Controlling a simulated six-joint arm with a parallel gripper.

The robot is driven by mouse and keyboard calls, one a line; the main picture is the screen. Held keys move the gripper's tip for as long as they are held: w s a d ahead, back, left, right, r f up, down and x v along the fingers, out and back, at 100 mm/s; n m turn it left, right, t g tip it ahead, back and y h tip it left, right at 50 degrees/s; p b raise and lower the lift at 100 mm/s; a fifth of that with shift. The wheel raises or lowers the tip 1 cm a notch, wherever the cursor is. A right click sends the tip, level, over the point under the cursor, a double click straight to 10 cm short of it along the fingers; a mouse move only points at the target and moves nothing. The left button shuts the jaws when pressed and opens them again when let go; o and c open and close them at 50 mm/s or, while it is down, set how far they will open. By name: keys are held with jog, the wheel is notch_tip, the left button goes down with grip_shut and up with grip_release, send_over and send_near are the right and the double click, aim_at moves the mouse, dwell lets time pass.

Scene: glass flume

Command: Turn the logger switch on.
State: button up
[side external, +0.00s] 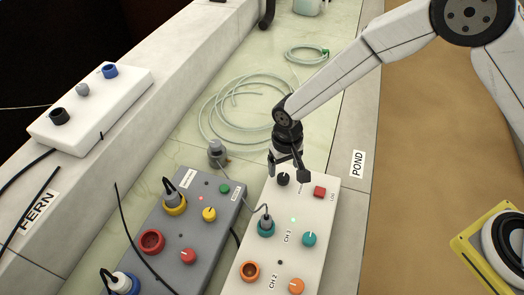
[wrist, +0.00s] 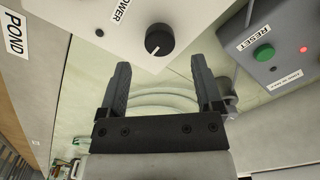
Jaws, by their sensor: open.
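The white box (side external: 325,225) has a black round knob (side external: 283,179) near its far end; the wrist view shows this knob (wrist: 159,39) beside the label POWER, its white mark pointing down and left. A small dark dot (wrist: 99,33) is beside the label. My gripper (side external: 287,170) is open and empty above the box's far end, with fingers pointing down. In the wrist view the knob is just beyond and between my fingertips (wrist: 161,62), apart from both. The side view partly hides the knob's top behind my gripper.
A grey box (side external: 205,215) with knobs, plugs and a green RESET button (wrist: 263,54) stands close on the left. A grey cylinder (side external: 217,152) with a cable stands behind it. Coiled clear tubing (side external: 235,105) lies behind. A white box (side external: 95,100) sits on the left ledge.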

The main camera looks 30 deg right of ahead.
aim_at(284, 176)
jog(key=shift+r, duration=1.9)
jog(key=shift+d, duration=0.1)
jog(key=shift+d+r, duration=0.15)
jog(key=shift+d, duration=0.1)
jog(key=s+d+r+t, duration=0.1)
jog(key=s+d+r, duration=0.2)
jog(key=d, duration=0.4)
jog(key=s+d+r, duration=0.3)
jog(key=s+d, duration=0.3)
jog(key=d, duration=0.1)
jog(key=s+d+r+t, duration=0.1)
jog(key=s+d+r, duration=0.2)
jog(key=d, duration=0.4)
jog(key=shift+s+r+t, duration=0.3)
jog(key=shift+s+r, duration=0.05)
jog(key=shift+s, duration=0.45)
